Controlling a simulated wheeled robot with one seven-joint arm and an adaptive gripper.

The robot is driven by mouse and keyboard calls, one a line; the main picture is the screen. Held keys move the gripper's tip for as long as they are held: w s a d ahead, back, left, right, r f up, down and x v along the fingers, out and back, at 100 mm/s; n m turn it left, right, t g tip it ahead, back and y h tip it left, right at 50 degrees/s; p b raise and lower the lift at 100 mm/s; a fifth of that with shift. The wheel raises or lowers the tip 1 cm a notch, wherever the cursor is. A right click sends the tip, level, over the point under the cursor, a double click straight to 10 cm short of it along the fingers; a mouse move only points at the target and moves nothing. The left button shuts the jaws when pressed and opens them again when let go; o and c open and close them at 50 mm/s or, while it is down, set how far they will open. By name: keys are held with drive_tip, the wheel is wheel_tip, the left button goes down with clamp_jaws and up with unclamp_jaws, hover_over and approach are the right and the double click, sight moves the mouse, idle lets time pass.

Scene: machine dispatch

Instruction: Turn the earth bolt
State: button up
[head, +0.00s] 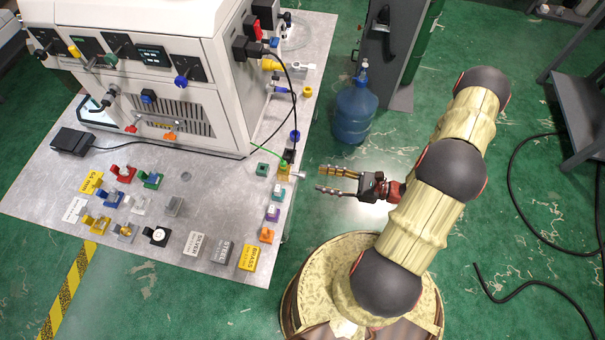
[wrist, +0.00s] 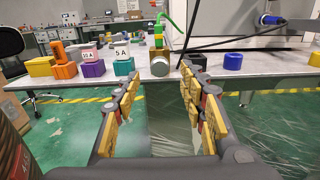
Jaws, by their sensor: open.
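The earth bolt (wrist: 160,66) is a round silver head on a brass block at the table's edge, with a green wire rising from the block in the wrist view. In the head view the bolt (head: 298,174) sticks out from the right edge of the grey table. My gripper (head: 321,180) is to the right of the bolt, its fingers pointing left at it. The fingers are apart and empty. In the wrist view my gripper (wrist: 164,78) has its fingers on either side of the line to the bolt, which shows between the tips, apparently beyond them.
A white machine (head: 165,80) stands on the grey table (head: 215,205). Coloured blocks, including a teal one (wrist: 123,67) labelled 5 A, line the edge left of the bolt. A black block (wrist: 192,62) sits to its right. A blue water bottle (head: 355,112) stands on the floor behind my gripper.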

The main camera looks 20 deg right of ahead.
sight(302, 175)
drive_tip(key=shift+b+x, duration=0.45)
drive_tip(key=shift+x, duration=3.45)
drive_tip(key=shift+c, duration=0.9)
clamp_jaws()
